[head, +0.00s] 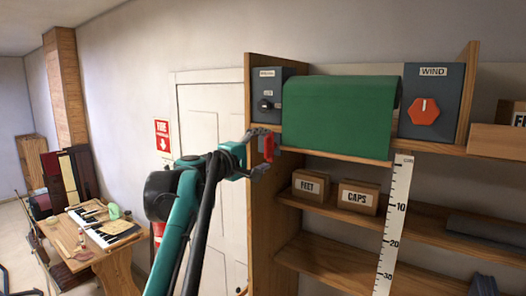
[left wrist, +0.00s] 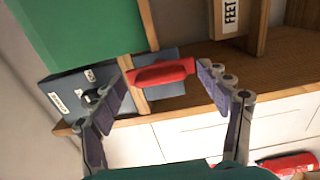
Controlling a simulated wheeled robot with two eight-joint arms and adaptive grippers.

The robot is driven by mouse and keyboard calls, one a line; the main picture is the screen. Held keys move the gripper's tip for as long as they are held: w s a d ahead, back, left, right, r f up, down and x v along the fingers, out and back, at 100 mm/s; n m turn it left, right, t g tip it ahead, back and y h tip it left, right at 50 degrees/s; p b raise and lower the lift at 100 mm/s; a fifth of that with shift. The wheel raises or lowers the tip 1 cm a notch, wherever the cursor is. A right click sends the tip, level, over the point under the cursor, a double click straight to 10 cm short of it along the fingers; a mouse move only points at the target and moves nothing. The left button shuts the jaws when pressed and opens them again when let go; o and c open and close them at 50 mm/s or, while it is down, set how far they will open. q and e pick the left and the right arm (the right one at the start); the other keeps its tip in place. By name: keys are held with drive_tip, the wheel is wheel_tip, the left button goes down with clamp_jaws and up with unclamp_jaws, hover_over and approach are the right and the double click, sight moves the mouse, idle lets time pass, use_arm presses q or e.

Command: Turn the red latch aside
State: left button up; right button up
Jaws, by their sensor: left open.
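The red latch (head: 268,147) is a small bar at the left upright of the shelf unit, just below the upper shelf's edge. In the left wrist view the red latch (left wrist: 162,73) lies roughly crosswise in front of a blue-grey plate (left wrist: 165,88). My left gripper (head: 260,151) is open beside it. In the left wrist view its two spread fingers (left wrist: 163,82) stand on either side of the latch, with gaps visible, so it does not appear gripped. Exact depth between fingers and latch is hard to tell. My right gripper is not in view.
A green cover (head: 338,112) hangs over the upper shelf's front, close right of the latch. A grey box with a black knob (head: 265,105) stands above it. A WIND box (head: 432,82) with a red knob is farther right. FEET (head: 310,185) and CAPS (head: 358,196) boxes sit below.

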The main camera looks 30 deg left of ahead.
use_arm(q)
drive_tip(key=s, duration=1.2)
drive_tip(key=shift+a, duration=0.45)
